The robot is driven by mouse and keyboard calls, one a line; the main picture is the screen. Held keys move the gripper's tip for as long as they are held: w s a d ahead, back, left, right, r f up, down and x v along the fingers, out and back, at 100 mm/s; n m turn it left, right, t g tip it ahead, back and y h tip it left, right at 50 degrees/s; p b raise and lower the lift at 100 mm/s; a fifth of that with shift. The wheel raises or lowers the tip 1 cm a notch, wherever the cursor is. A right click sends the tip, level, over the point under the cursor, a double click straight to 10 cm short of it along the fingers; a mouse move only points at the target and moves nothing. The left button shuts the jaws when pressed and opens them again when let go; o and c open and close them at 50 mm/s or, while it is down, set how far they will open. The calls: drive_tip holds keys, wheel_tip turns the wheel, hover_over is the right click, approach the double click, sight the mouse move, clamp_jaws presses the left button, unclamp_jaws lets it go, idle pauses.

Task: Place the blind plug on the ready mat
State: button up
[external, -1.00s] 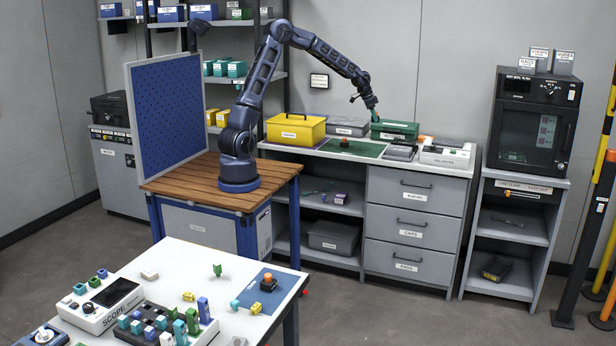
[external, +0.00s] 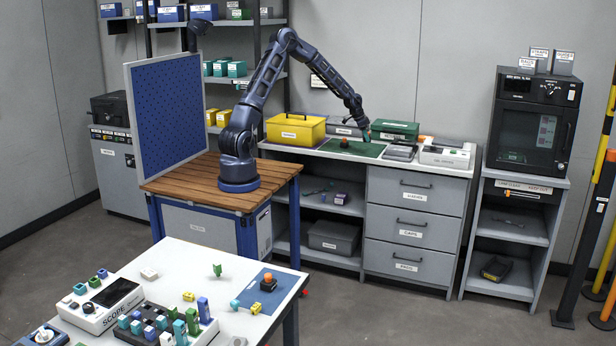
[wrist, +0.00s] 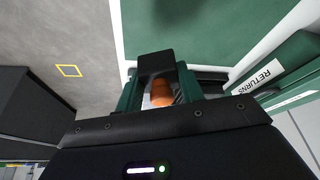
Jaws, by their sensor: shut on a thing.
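In the wrist view my gripper (wrist: 160,95) is shut on an orange-brown rounded plug (wrist: 161,93), taken as the blind plug. The fingers hide its lower part and sides. In the external view my gripper (external: 367,134) is low over the back counter, at the right end of a green mat, taken as the ready mat (external: 368,151). The mat also shows in the wrist view (wrist: 200,35). The held plug is too small in the external view to tell whether it touches the mat.
A dark block with an orange top (external: 345,143) stands on the mat. A green box (external: 397,131) labelled RETURNS is close behind right, also in the wrist view (wrist: 280,70). A yellow box (external: 296,130) is left, a grey device (external: 446,153) right. The mat's right part looks clear.

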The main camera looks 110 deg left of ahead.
sight(368, 154)
drive_tip(key=shift+f, duration=3.5)
drive_tip(key=shift+f, duration=0.1)
drive_tip(key=o, duration=1)
drive_tip(key=v, duration=1.2)
